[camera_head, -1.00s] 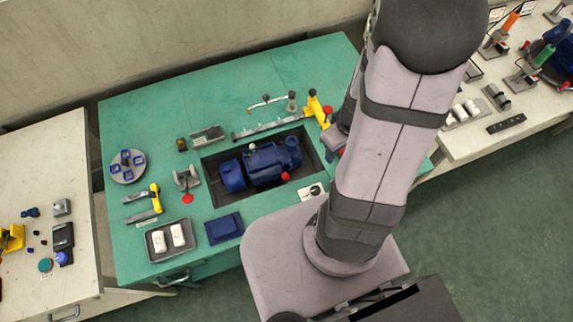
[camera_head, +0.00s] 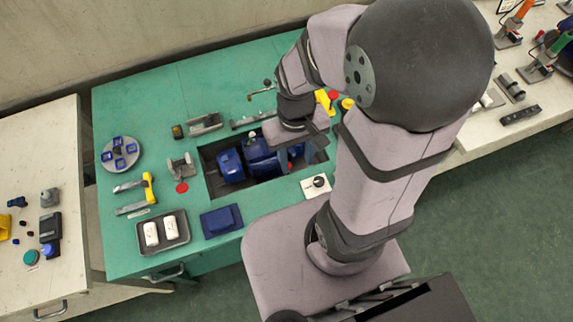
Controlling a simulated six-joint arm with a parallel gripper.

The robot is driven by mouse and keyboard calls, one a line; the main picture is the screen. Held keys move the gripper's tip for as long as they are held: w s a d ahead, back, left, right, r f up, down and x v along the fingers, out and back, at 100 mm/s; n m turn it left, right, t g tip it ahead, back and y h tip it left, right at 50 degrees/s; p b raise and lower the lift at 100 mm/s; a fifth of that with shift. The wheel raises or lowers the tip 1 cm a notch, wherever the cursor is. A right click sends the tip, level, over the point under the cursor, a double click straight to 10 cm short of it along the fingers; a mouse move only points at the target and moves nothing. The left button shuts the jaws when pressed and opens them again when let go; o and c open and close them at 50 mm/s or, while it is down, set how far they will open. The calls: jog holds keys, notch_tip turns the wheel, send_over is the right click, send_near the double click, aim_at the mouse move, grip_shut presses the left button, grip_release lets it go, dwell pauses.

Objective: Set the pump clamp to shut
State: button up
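The blue pump (camera_head: 232,165) lies in a dark recess in the green bench. My wrist and gripper hang over its right part and hide much of it. My gripper (camera_head: 296,153) points down at the pump's right end. Its fingers are too small and hidden to tell whether they are open or touching anything. A grey clamp-like fixture (camera_head: 180,168) with a red end stands left of the recess. A yellow lever piece (camera_head: 325,100) with red stands behind the recess at right, partly behind my arm. I cannot tell for sure which part is the pump clamp.
The green bench (camera_head: 150,90) also holds a round grey tray (camera_head: 108,163) of blue parts, a yellow-handled tool (camera_head: 149,187), a grey tray (camera_head: 180,243) with white items, a blue block (camera_head: 221,220) and a white dial plate (camera_head: 309,190). The bench's back left is clear.

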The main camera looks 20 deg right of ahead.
jog(key=w+f+n+b, duration=0.1)
jog(key=w+f+b, duration=0.1)
jog(key=w+f, duration=0.1)
jog(key=w+f+n+t+b, duration=0.1)
jog(key=w+f, duration=0.3)
jog(key=f, duration=0.1)
jog(key=shift+b, duration=0.35)
jog(key=shift+w+r+n, duration=0.1)
jog(key=shift+w+n, duration=0.05)
jog(key=shift+n, duration=0.25)
jog(key=shift+f+p, duration=0.3)
jog(key=shift+f, duration=3.35)
